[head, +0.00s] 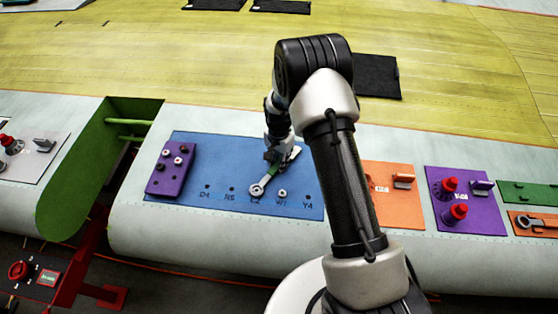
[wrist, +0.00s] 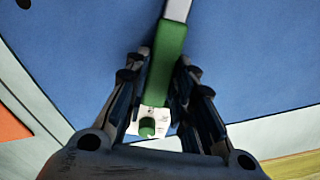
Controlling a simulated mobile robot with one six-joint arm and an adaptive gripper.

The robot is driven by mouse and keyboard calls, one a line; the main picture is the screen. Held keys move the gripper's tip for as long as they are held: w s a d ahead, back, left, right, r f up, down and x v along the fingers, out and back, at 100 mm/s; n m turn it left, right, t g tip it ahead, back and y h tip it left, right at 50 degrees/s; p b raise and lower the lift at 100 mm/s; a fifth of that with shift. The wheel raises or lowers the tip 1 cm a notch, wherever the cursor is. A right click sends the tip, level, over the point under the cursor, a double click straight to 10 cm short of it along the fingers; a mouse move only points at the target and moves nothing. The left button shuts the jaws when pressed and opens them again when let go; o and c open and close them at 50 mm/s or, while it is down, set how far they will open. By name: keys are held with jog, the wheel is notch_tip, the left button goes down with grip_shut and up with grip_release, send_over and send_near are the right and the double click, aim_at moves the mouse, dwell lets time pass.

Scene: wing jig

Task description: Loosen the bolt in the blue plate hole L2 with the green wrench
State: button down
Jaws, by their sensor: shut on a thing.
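The blue plate (head: 185,205) lies on the pale wing skin with a row of labelled holes near its front edge. My gripper (head: 277,150) is above the plate and shut on the green wrench's handle, which also shows between the fingers in the wrist view (wrist: 168,65). The wrench's grey ring end (head: 257,190) points to the lower left, at the hole between those marked N5 and W. The label there is mostly covered, and I cannot tell whether the ring is seated around a bolt. Another bolt (head: 283,193) stands just right of the ring.
A purple block (head: 171,171) with several bolts sits at the plate's left end. To the right are an orange plate (head: 405,207) and a purple plate (head: 480,215) with red knobs. A green-walled gap (head: 95,150) opens left of the blue plate.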

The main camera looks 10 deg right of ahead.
aim_at(258, 160)
jog(key=shift+w+a+f+n+b, duration=0.1)
jog(key=shift+w+a+n+b, duration=0.65)
jog(key=shift+n, duration=0.15)
jog(key=shift+w+a+n, duration=0.15)
jog(key=shift+a+n, duration=0.05)
jog(key=shift+n, duration=0.1)
jog(key=shift+w+a+r+n+b, duration=0.15)
jog(key=shift+w+a+n+b, duration=0.3)
jog(key=shift+a+n, duration=0.15)
jog(key=shift+w+a+r+n+b, duration=0.15)
jog(key=shift+w+a+n+b, duration=0.2)
jog(key=shift+a+n, duration=0.25)
jog(key=shift+d, duration=0.1)
jog(key=shift+w+a+n+b, duration=0.15)
jog(key=shift+a+n+b, duration=0.15)
jog(key=shift+a+n, duration=0.25)
jog(key=shift+w+a+n+b, duration=0.15)
jog(key=shift+a+n+b, duration=0.15)
jog(key=shift+a+n, duration=0.25)
jog(key=shift+a+r, duration=0.1)
jog(key=shift+a, duration=0.1)
